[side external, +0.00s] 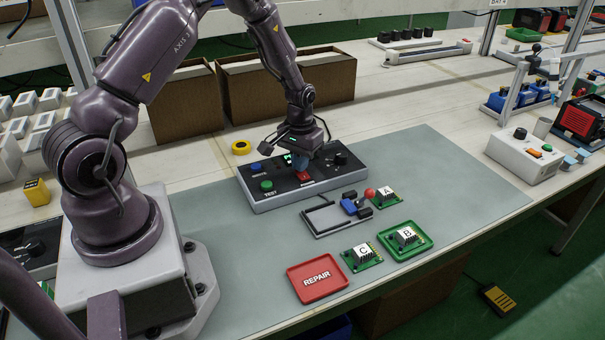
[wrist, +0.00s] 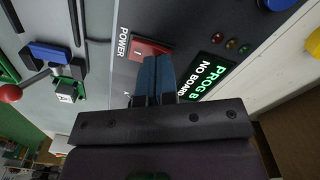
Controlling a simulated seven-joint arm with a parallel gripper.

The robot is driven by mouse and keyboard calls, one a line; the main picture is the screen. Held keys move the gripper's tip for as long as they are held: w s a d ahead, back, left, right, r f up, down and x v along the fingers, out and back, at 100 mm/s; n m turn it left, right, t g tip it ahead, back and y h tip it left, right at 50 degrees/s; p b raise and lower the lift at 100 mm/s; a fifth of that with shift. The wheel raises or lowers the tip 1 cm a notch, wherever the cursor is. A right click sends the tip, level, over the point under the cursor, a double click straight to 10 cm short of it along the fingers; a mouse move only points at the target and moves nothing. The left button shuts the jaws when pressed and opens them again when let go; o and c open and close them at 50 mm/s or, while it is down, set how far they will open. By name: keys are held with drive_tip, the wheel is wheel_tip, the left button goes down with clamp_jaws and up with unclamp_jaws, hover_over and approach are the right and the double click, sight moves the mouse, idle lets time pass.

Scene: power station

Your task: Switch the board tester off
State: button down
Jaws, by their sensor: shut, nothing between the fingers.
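The board tester (side external: 345,181) is a grey box with a dark top panel, standing on the mat. Its red rocker switch (wrist: 151,46), marked POWER, sits on that panel; the side view shows its red too (side external: 303,177). The tester's display (wrist: 207,74) is lit green and reads PROG B, NO BOARD. My gripper (side external: 302,168) is shut and empty, pointing down over the panel at the switch. In the wrist view its blue fingertips (wrist: 156,70) overlap one edge of the switch. I cannot tell whether they touch it. Part of the switch is hidden behind them.
A blue button (side external: 256,168), a green TEST button (side external: 267,185) and a dark knob (side external: 340,158) share the panel. In front are a fixture with a red-ball lever (side external: 370,193), board A (side external: 386,199), board C (side external: 362,259), a green tray (side external: 425,250) holding board B, and a red REPAIR tray (side external: 303,294).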

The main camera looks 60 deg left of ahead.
drive_tip(key=shift+f, duration=0.3)
drive_tip(key=shift+r, duration=3.55)
drive_tip(key=s+d+r+m+t, duration=0.2)
drive_tip(key=s+d+r+m, duration=0.1)
drive_tip(key=s+d+r, duration=0.5)
drive_tip(key=s+d+r+m+t, duration=0.3)
drive_tip(key=s+d+r, duration=0.6)
drive_tip(key=r, duration=0.6)
drive_tip(key=shift+s+r+t, duration=0.3)
drive_tip(key=shift+s, duration=0.15)
